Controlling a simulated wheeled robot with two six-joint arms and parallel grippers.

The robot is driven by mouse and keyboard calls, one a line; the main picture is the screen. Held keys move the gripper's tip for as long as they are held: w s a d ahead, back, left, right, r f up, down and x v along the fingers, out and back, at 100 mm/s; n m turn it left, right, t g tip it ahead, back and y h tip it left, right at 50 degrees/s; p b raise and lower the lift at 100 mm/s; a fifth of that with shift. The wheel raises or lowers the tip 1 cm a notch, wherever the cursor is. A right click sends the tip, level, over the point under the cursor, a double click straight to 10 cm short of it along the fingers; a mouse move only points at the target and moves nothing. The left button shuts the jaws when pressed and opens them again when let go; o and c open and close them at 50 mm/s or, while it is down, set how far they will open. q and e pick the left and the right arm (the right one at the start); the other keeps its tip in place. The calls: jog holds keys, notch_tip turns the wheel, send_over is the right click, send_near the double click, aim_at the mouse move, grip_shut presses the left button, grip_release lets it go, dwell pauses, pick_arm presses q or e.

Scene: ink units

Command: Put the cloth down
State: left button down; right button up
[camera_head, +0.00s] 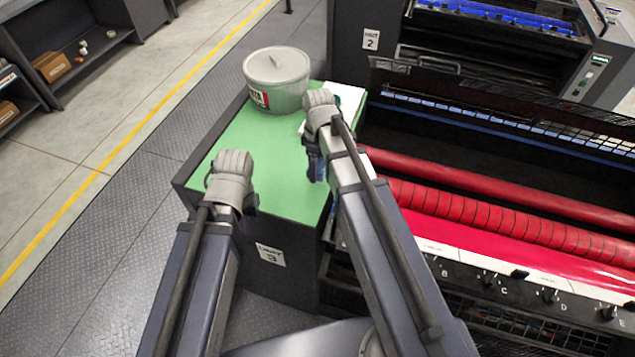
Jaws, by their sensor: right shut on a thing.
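My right gripper (313,148) is over the green top of the unit marked 3, at its right part. Its fingers are mostly hidden by its own wrist. It is shut on the cloth (318,168), which shows only as a small dark blue patch hanging below the wrist. I cannot tell whether the cloth touches the green top. My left gripper (232,176) is over the front left part of the green top. Its fingers are hidden behind its wrist, so its opening does not show.
A lidded grey tin (277,82) stands at the back of the green top (268,150). A flat white thing (347,97) lies to its right. The press with red rollers (480,210) adjoins on the right. The middle of the green top is clear.

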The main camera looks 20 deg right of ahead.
aim_at(318, 175)
pick_arm(q)
jog(key=shift+f, duration=0.5)
pick_arm(e)
jog(key=shift+f, duration=0.5)
